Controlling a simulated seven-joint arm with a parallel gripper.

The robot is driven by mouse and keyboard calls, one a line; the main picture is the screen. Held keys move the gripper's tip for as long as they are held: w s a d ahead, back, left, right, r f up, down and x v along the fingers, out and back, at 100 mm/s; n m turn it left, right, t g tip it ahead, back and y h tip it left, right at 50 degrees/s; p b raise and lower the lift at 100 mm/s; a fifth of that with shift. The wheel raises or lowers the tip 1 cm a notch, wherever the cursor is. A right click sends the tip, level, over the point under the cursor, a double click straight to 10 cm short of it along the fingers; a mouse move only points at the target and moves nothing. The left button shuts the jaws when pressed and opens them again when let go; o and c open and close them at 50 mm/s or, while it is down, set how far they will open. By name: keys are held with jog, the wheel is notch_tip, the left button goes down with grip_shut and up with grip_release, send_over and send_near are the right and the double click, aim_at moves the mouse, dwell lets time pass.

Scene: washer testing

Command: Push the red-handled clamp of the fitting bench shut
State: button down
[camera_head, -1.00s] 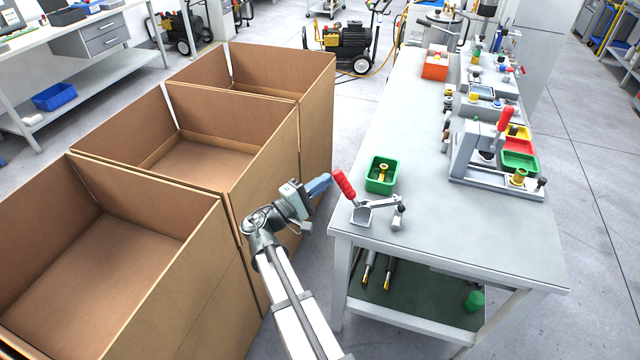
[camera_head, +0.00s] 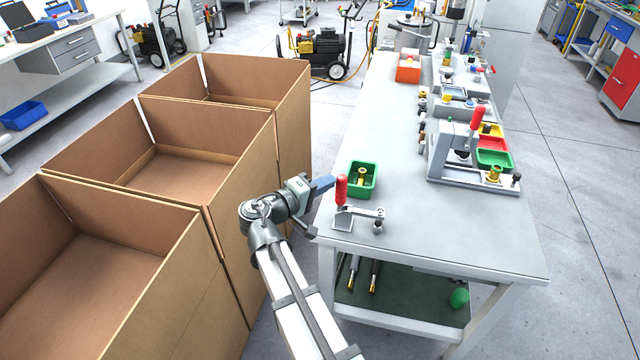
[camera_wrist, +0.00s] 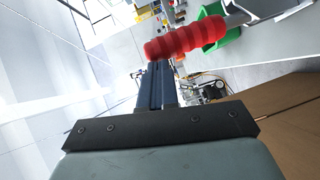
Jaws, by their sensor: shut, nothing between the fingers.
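The clamp with the red handle (camera_head: 341,188) is mounted at the near left corner of the bench. Its handle stands about upright over the metal base (camera_head: 344,219), and its bar reaches right to a small post (camera_head: 378,224). My gripper (camera_head: 326,184) is shut and empty, with its blue fingers just left of the handle. In the wrist view the fingertips (camera_wrist: 158,68) end right at the red handle (camera_wrist: 186,39), which lies across them. They touch it or nearly do; I cannot tell which.
A green bin (camera_head: 362,180) with a brass part stands just behind the clamp. A fixture with another red handle (camera_head: 477,118) sits farther right on the bench (camera_head: 440,235). Large cardboard boxes (camera_head: 235,290) stand left of the bench, close to my arm. The bench's front right is clear.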

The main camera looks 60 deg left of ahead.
dwell(0.6)
jog(key=a+v, duration=0.2)
jog(key=v, duration=1.1)
jog(key=shift+s+a, duration=0.2)
jog(key=shift+a, duration=0.2)
jog(key=shift+r, duration=0.15)
